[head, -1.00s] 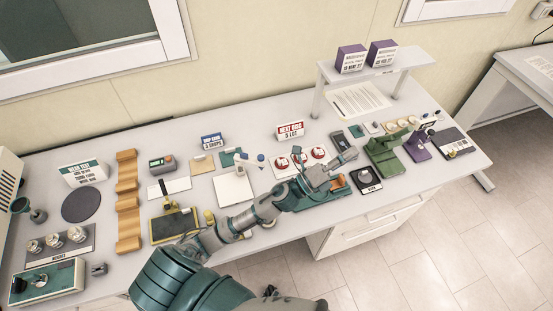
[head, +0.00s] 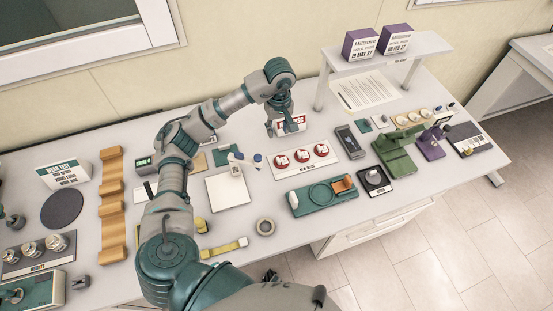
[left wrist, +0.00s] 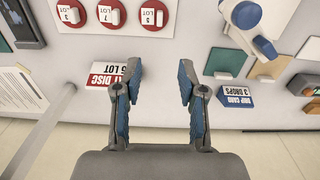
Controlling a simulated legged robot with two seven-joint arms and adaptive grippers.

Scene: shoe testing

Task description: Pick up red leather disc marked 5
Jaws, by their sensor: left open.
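Three red discs with white labels lie in a row on a white card (head: 322,165) in the head view: left (head: 282,161), middle (head: 302,156) and right (head: 321,150). Their numbers are too small to read there. In the left wrist view they appear inverted along the top edge: left (left wrist: 69,14), middle (left wrist: 110,16) and right (left wrist: 154,17). My left gripper (head: 285,127) is open and empty behind the discs, at the red "next disc, 5 lot" sign (head: 300,121). Its parted fingers (left wrist: 159,72) show in the left wrist view beside the sign (left wrist: 108,77). My right gripper is out of view.
A green fixture with an orange block (head: 323,196) lies in front of the disc card. A small black scale (head: 374,180) and green press (head: 396,156) stand to its right. A white shelf (head: 390,60) stands behind. A blue sign (left wrist: 235,94) is near my gripper.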

